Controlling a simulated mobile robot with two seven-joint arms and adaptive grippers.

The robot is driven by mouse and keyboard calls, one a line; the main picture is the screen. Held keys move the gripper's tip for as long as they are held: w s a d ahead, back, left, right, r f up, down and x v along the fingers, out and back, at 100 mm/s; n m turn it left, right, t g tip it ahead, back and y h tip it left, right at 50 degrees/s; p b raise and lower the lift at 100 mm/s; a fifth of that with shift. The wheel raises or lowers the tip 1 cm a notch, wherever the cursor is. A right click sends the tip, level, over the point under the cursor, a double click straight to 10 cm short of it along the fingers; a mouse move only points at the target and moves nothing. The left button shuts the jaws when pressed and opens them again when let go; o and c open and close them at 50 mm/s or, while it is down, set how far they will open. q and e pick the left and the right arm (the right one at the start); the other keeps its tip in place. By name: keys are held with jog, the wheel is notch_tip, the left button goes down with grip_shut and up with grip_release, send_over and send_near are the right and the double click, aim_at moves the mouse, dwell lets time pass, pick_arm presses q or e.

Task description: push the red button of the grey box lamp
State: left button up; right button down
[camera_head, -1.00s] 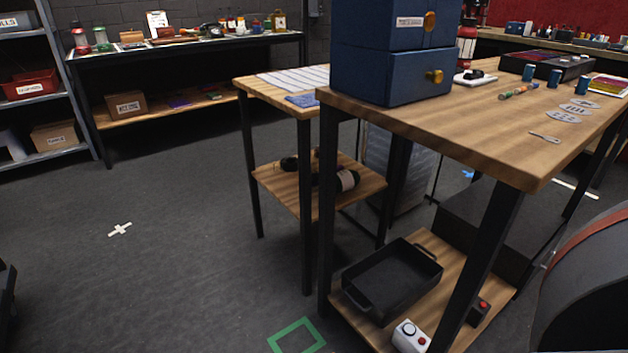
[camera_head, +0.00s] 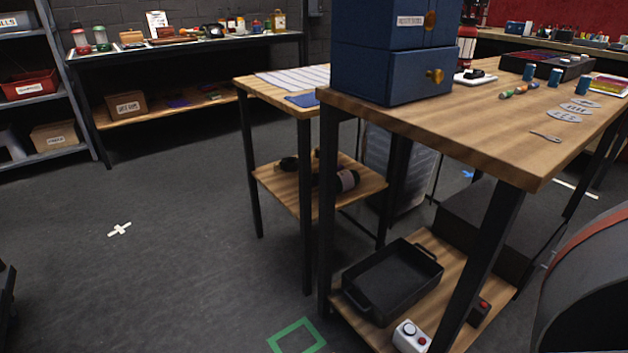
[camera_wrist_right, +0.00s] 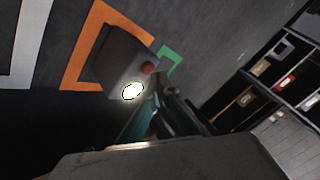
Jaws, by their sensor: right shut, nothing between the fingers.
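The grey box lamp (camera_wrist_right: 117,62) shows in the right wrist view, inside an orange square outline. Its red button (camera_wrist_right: 148,68) is on the face towards me, near the box's right corner. A bright white round lamp (camera_wrist_right: 132,91) on the same face looks lit. My right gripper (camera_wrist_right: 158,84) is shut and empty, its tips just below and right of the red button in the picture. I cannot tell whether they touch it. The box lamp and both grippers are out of the head view.
In the head view, a white box with a red button (camera_head: 411,338) and a dark box with a red button (camera_head: 478,313) are on the table's low shelf, near a black tray (camera_head: 360,302). A green outline (camera_wrist_right: 172,56) lies beside the orange outline (camera_wrist_right: 77,62). Open floor is at left.

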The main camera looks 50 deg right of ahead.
jog(key=shift+f, duration=0.55)
dwell(0.6)
jog(key=shift+w+r+p, duration=0.15)
jog(key=shift+r+p, duration=0.65)
jog(key=shift+r, duration=0.1)
jog(key=shift+s+f, duration=0.1)
jog(key=shift+s, duration=0.1)
